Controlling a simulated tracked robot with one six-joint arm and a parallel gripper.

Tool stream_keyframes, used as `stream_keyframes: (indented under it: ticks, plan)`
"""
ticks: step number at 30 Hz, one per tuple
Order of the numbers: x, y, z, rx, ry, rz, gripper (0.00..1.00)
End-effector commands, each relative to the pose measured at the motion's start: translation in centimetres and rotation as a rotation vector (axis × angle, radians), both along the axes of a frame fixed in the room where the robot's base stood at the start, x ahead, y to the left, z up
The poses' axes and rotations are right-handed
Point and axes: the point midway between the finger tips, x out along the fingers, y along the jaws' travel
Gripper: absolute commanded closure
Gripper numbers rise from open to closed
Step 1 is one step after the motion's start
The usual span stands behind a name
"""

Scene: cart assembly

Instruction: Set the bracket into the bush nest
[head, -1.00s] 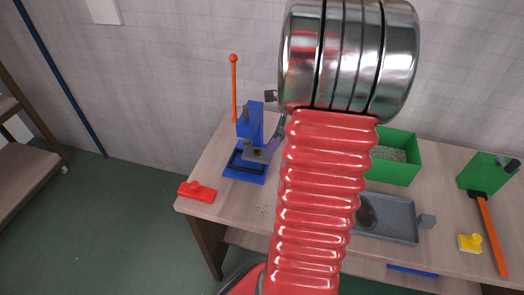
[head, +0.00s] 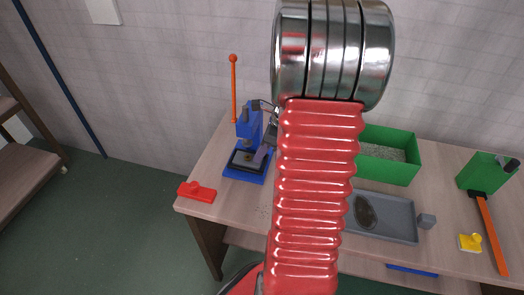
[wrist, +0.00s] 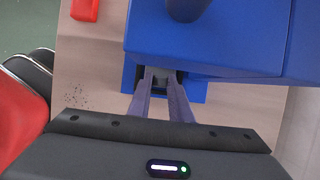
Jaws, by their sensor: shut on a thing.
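The blue press (head: 249,122) with its orange lever (head: 234,90) stands at the back left of the table. Its base (head: 238,178) holds a dark recessed plate, where the bush nest seems to be; I cannot make out the nest clearly. My gripper (wrist: 160,92) reaches in under the blue press head in the wrist view. It is shut on a small grey piece, the bracket (wrist: 160,75), at its fingertips over the base. The press head partly hides it, and I cannot tell whether the bracket touches the nest.
A red block with a knob (head: 197,191) lies at the table's left edge.

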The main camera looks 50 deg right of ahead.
Motion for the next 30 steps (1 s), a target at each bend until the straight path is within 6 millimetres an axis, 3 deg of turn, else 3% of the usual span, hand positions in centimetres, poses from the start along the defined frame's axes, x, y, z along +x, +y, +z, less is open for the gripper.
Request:
stream_keyframes:
  ticks: [10,11,18,30]
  plan:
    - [0.04,-0.01,-0.18,-0.001,0.0,0.0,1.0]
    - [0.03,0.0,-0.17,-0.001,-0.001,0.001,0.8]
    - [0.04,0.0,-0.15,-0.001,-0.001,0.001,0.63]
    - [-0.1,-0.15,0.57,-0.002,-0.002,-0.001,0.63]
